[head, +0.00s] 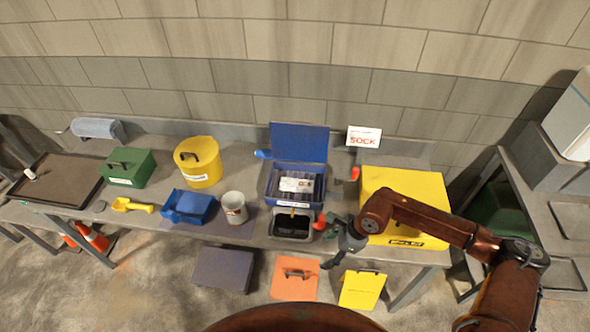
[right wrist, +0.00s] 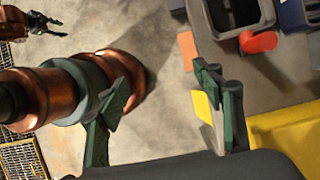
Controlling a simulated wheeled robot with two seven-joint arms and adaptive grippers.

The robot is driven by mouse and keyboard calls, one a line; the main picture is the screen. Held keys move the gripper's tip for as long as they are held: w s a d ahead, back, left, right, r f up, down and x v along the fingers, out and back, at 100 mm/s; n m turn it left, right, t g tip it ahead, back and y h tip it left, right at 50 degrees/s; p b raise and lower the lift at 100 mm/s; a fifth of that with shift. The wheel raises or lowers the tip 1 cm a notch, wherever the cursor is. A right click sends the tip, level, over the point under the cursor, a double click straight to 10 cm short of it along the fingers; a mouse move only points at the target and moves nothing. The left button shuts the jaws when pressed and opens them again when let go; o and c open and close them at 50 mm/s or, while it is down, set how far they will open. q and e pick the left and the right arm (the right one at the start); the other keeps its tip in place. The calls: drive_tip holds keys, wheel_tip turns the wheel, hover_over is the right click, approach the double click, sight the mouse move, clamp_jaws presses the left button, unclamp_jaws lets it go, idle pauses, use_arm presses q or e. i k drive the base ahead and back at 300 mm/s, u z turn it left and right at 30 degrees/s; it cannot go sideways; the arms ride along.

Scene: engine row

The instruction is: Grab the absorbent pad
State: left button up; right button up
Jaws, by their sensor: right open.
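No object is clearly recognisable as the absorbent pad. A flat grey-purple sheet (head: 212,233) lies on the bench under a white mug and blue scoop, and a grey roll (head: 97,128) lies at the far left. The open blue box (head: 284,212) holds pale packets (head: 296,184) that I cannot identify. My right gripper (head: 329,244) is open and empty by the bench's front edge, right of the black-lined grey tray. In the right wrist view its fingers (right wrist: 160,90) are spread over floor. My left gripper (right wrist: 48,22) appears small at that view's top left, jaw state unclear.
A yellow box (head: 405,183) stands right of my gripper. The grey tray (head: 276,232) and a red object (head: 320,222) are close on its left. A yellow bucket (head: 198,165) and green box (head: 130,167) stand farther left. Orange and yellow panels are below the bench front.

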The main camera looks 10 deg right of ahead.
sight(297, 186)
drive_tip(key=i, duration=1.15)
